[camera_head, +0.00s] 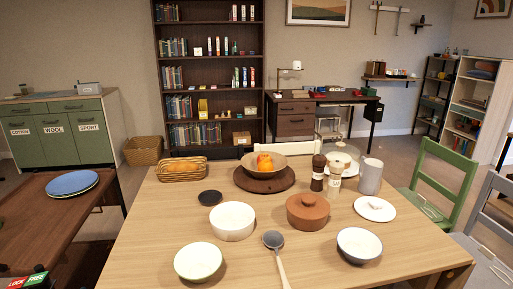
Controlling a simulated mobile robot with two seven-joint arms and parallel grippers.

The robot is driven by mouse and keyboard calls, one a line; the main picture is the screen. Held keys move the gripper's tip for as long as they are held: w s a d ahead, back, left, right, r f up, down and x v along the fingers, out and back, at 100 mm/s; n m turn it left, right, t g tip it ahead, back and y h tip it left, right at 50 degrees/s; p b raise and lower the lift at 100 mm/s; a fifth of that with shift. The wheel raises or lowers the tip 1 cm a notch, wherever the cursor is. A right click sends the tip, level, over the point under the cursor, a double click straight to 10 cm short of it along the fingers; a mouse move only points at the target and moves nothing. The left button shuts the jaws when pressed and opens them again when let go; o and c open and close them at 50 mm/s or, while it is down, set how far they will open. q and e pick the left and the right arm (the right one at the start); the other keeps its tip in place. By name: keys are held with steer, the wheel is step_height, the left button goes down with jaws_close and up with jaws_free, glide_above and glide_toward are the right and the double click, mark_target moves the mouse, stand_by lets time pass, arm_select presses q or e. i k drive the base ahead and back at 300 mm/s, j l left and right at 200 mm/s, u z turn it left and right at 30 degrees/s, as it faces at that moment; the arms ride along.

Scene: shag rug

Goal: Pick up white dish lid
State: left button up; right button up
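The white dish lid (375,208) lies flat on the right part of the wooden dining table (160,235). It is round and shallow, with a small knob in its middle. An open white round dish (232,220) stands left of the table's middle, apart from the lid. Neither of my grippers shows in the head view.
Near the lid stand a grey pitcher (370,177), a brown lidded pot (308,212) and a white-blue bowl (359,245). A ladle (275,252) and a pale green bowl (198,261) lie nearer. A green chair (446,180) stands at the right.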

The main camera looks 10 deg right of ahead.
mark_target(374, 208)
steer(key=l+u, duration=0.15)
steer(key=l, duration=0.4)
steer(key=k+l+u, duration=0.15)
steer(key=l, duration=0.35)
steer(key=l+u, duration=0.1)
steer(key=l, duration=0.45)
steer(key=k+l+u, duration=0.15)
steer(key=l, duration=0.35)
